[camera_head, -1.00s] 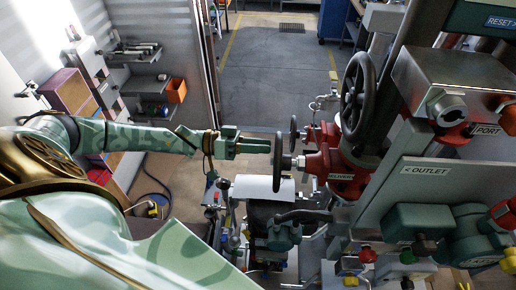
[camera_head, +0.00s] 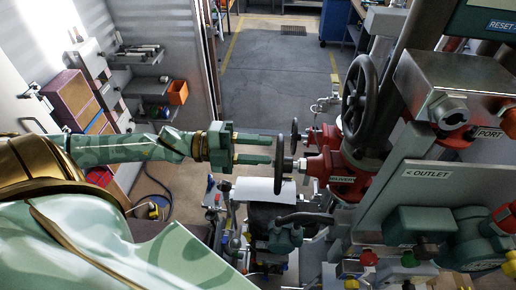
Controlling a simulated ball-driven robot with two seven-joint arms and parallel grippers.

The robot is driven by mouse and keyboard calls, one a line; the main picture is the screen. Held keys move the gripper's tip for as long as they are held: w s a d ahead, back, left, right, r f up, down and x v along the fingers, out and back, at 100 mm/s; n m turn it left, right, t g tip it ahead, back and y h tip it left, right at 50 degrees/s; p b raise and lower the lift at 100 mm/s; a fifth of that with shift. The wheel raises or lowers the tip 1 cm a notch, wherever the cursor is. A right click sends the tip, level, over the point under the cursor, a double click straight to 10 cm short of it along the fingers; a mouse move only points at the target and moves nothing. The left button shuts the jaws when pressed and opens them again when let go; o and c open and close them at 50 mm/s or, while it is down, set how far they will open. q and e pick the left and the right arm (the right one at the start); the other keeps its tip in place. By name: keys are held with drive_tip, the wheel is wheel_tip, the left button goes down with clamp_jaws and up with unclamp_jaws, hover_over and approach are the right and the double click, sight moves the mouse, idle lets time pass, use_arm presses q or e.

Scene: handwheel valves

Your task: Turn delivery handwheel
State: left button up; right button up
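The delivery handwheel (camera_head: 279,175) is a thin dark wheel seen almost edge-on. Its stem runs right into a red valve body with a label reading DELIVERY. My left gripper (camera_head: 271,149) comes in from the left with two green fingers pointing right. The fingers are apart, one above the other, with a gap between them. Their tips are at the upper part of the handwheel's near face; I cannot tell whether they touch it. My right gripper is not in view.
A large dark handwheel (camera_head: 360,98) stands above the red valve, and a smaller wheel (camera_head: 294,134) sits just behind. Shelves and an orange bin (camera_head: 177,92) are at left; the floor behind is clear.

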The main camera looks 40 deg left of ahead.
use_arm(q)
drive_tip(key=shift+w, duration=0.1)
drive_tip(key=shift+b+x, duration=0.65)
drive_tip(key=shift+x, duration=1.05)
drive_tip(key=c, duration=0.6)
